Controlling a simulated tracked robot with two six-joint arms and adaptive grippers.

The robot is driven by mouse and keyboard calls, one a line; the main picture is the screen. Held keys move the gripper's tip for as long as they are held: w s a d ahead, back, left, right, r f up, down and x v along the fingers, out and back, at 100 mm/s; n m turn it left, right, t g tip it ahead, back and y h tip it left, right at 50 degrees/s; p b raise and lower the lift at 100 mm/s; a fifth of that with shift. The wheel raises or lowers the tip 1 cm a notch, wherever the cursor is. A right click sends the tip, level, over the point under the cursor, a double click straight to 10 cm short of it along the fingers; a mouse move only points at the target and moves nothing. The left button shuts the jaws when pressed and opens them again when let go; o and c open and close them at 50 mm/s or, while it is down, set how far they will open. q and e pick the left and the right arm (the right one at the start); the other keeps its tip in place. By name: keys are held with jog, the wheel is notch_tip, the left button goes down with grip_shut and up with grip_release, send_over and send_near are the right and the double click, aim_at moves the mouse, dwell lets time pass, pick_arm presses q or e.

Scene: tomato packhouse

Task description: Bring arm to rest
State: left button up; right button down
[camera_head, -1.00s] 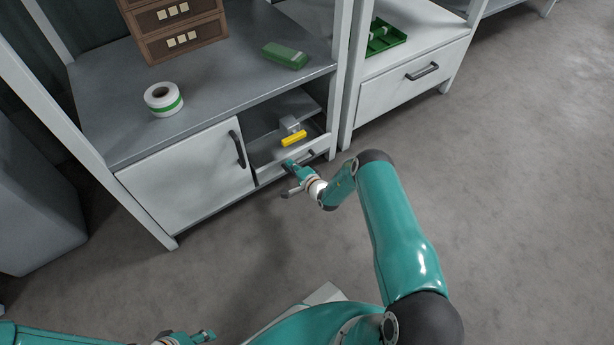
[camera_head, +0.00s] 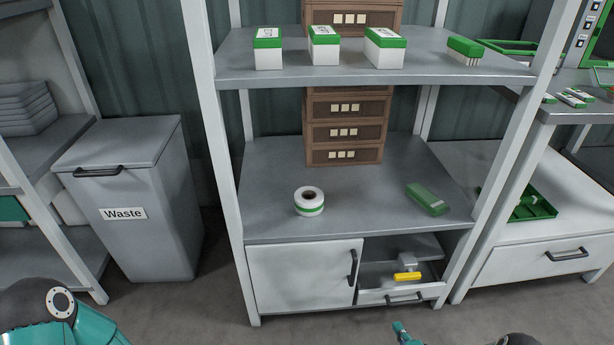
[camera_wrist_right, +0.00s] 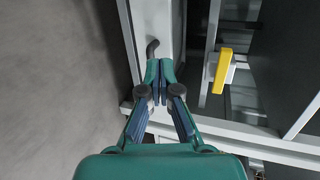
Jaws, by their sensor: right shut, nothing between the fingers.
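My right gripper (camera_head: 400,335) shows only as a teal tip at the bottom edge in the head view, in front of the cabinet drawer (camera_head: 430,291). In the right wrist view the right gripper (camera_wrist_right: 160,78) has its fingers together with nothing between them. The dark drawer handle (camera_wrist_right: 152,48) lies just beyond the fingertips; I cannot tell whether they touch. My left arm shows only as a teal and black link at the lower left; its gripper is out of view.
A yellow-fronted object (camera_head: 408,276) sits in the open space behind the drawer front. Above are a tape roll (camera_head: 309,201) and a green box (camera_head: 427,198). A waste bin (camera_head: 140,205) stands left. Grey floor shows in front of the cabinet.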

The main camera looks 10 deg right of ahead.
jog(key=s+a+r+n+g+y, duration=0.25)
jog(key=s+a+g+y, duration=0.2)
jog(key=a, duration=0.55)
jog(key=s+a+r+n+g+y, duration=0.1)
jog(key=s+a+n+g+y, duration=0.3)
jog(key=a, duration=0.6)
jog(key=s+a+r+n+g+h, duration=0.1)
jog(key=s+n+g+h, duration=0.2)
jog(key=s, duration=0.6)
jog(key=s+r+n+g+h, duration=0.1)
jog(key=s+r+n+g, duration=0.15)
jog(key=s+g, duration=0.45)
notch_tip(320, 180, up, 35)
jog(key=w+a+n+t+h+p, duration=0.1)
jog(key=n+t+p, duration=0.3)
jog(key=p, duration=2.7)
jog(key=shift+w+t, duration=0.15)
jog(key=shift+t, duration=0.3)
jog(key=shift+a+h, duration=0.1)
jog(key=shift+h, duration=0.15)
